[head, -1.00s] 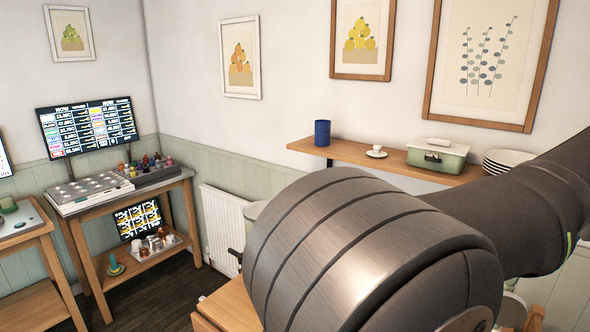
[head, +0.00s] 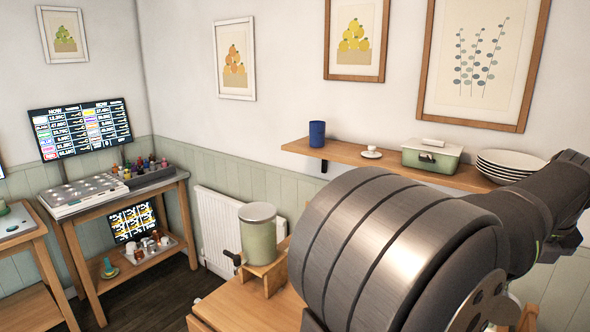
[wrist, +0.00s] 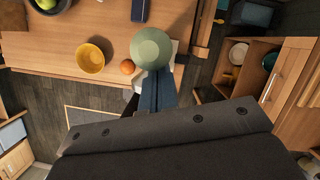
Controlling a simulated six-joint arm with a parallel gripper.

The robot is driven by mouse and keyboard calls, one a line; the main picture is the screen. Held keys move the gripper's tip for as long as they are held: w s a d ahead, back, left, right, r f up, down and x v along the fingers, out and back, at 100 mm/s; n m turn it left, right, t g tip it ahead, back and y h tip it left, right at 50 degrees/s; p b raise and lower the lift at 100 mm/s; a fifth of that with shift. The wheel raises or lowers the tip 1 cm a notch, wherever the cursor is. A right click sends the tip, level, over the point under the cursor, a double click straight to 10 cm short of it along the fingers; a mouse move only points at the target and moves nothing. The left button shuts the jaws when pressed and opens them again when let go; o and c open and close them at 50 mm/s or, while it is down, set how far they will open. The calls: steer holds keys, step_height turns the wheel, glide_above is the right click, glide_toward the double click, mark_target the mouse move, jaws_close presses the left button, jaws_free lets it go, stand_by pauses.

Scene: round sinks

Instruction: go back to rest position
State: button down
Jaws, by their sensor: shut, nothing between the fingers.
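My gripper (wrist: 156,92) shows in the wrist view as shut bluish fingers with nothing held. It points toward the edge of a wooden table (wrist: 110,50), and its tips overlap the lower edge of a round green object (wrist: 151,46) in the picture. I cannot tell whether they touch. In the head view my large grey arm link fills the lower right, and my gripper is out of sight there.
On the table are a yellow bowl (wrist: 90,58) and an orange (wrist: 127,67). An open cabinet (wrist: 262,62) is at right. In the head view a green dispenser (head: 258,234) stands left of my arm, and a wall shelf (head: 335,153) holds a blue cup (head: 317,134).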

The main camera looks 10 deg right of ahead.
steer(key=s, duration=0.1)
steer(key=s+a+r, duration=0.1)
steer(key=s, duration=0.2)
steer(key=shift+a+r, duration=0.15)
steer(key=shift+a, duration=0.1)
steer(key=w+d+v, duration=0.1)
steer(key=v, duration=0.7)
steer(key=x, duration=0.5)
steer(key=a+x, duration=0.1)
steer(key=x, duration=0.1)
steer(key=shift+s+f, duration=0.35)
steer(key=w, duration=0.1)
steer(key=w+d+f, duration=0.1)
steer(key=w, duration=0.1)
steer(key=shift+w+d+f, duration=0.3)
steer(key=shift+w+d, duration=0.05)
steer(key=shift+w, duration=0.05)
steer(key=shift+s+a+f, duration=0.1)
steer(key=shift+s+a, duration=0.75)
steer(key=shift+a, duration=0.05)
steer(key=s+a+f+t+h, duration=0.6)
steer(key=s+a+f, duration=0.3)
steer(key=f, duration=0.1)
steer(key=shift+s+a+t, duration=0.15)
steer(key=shift+t, duration=0.25)
